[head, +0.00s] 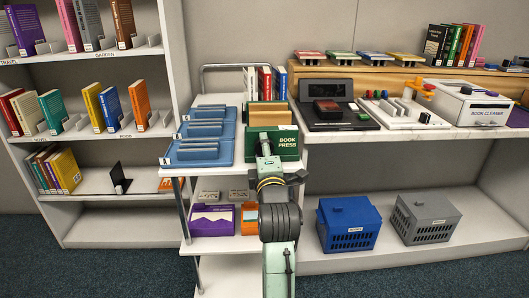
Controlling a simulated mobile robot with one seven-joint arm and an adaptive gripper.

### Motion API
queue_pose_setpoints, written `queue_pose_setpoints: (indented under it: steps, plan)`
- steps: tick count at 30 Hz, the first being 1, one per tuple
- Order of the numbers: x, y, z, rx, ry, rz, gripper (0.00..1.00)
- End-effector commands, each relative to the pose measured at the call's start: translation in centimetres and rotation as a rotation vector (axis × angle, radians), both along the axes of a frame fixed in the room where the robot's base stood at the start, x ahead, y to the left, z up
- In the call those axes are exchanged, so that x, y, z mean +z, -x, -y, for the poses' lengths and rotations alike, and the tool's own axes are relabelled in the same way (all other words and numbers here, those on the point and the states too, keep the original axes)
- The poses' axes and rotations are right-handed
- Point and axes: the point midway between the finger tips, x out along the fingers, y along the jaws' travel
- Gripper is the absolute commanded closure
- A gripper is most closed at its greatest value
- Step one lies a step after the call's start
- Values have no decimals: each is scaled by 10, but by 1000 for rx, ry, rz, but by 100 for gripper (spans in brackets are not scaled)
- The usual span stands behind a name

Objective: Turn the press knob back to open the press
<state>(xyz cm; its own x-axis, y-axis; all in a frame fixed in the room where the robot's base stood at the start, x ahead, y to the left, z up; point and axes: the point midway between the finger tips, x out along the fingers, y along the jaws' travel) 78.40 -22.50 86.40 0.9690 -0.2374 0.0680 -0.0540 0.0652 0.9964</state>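The green book press (288,143), lettered "BOOK PRESS", stands on the top shelf of a white cart. Tan blocks (268,112) show at its top. My gripper (264,145) is at the front face of the press, left of the lettering. My arm comes up from below and covers part of that face. The press knob cannot be made out; it may be behind my gripper. I cannot tell whether the fingers touch anything or are open or shut.
Blue trays (203,140) stand close left of the press. Upright books (265,82) are behind it. A counter at right holds a dark device (335,108), a white board with knobs (403,112) and a "BOOK CLEANER" box (468,102). A bookshelf stands at left.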

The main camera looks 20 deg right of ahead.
Motion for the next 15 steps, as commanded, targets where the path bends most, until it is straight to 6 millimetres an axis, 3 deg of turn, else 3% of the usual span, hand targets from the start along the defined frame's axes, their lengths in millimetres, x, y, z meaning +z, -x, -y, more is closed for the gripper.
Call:
queue_pose_setpoints:
  steps: [10, 11, 15]
  plan:
    - [2, 0, 1, -2, 3, 3, 84]
    - [2, 0, 1, -2, 3, 3, 54]
    - [1, 0, 0, -1, 2, 3, 45]
